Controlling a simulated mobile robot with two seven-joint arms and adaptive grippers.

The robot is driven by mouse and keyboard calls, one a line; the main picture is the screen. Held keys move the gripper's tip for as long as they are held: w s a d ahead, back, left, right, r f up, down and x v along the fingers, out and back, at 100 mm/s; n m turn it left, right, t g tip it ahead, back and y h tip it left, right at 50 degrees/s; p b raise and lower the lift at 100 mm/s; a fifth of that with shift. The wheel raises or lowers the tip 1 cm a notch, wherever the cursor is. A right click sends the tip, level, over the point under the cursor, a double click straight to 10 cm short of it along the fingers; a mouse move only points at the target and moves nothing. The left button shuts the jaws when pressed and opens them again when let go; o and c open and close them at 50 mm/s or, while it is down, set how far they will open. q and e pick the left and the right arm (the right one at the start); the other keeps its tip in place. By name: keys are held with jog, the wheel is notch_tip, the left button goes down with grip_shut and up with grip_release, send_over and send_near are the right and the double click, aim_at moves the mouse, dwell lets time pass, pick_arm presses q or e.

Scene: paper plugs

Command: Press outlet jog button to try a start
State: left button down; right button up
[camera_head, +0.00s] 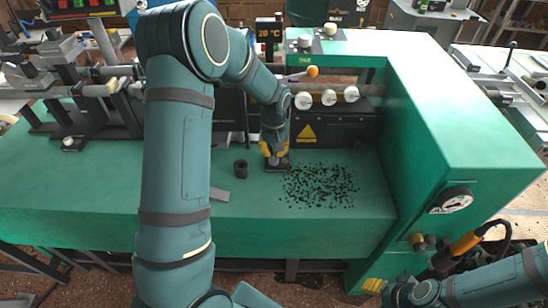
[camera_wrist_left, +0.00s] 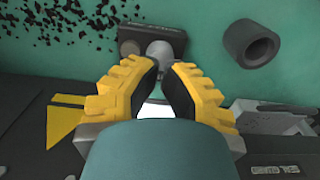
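A small dark box (camera_head: 277,167) sits on the green bench top under my left gripper. In the left wrist view the same box (camera_wrist_left: 130,32) carries a pale grey round knob or button (camera_wrist_left: 160,52) and a darker round part beside it. My left gripper (camera_wrist_left: 163,68) has yellow fingers with dark pads, parted by a narrow gap in line with the knob. I cannot tell whether they touch it. In the head view my left gripper (camera_head: 275,150) points down over the box. My right gripper (camera_head: 372,286) is low at the bottom right, small and partly seen. No outlet label is readable.
Many black paper bits (camera_head: 320,185) lie right of the box. A dark hollow cylinder (camera_head: 241,169) and a grey flat piece (camera_head: 220,194) lie to its left. A machine with white knobs (camera_head: 328,97) and a yellow warning triangle (camera_head: 306,134) stands behind. A green cabinet (camera_head: 450,130) bounds the right.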

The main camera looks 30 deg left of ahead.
aim_at(274, 158)
pick_arm(q)
jog(key=shift+f+b, duration=0.85)
jog(key=shift+f, duration=0.45)
dwell(0.6)
jog(key=shift+r+p, duration=1)
jog(key=shift+r, duration=0.3)
jog(key=shift+r+p, duration=1.15)
jog(key=shift+r, duration=0.4)
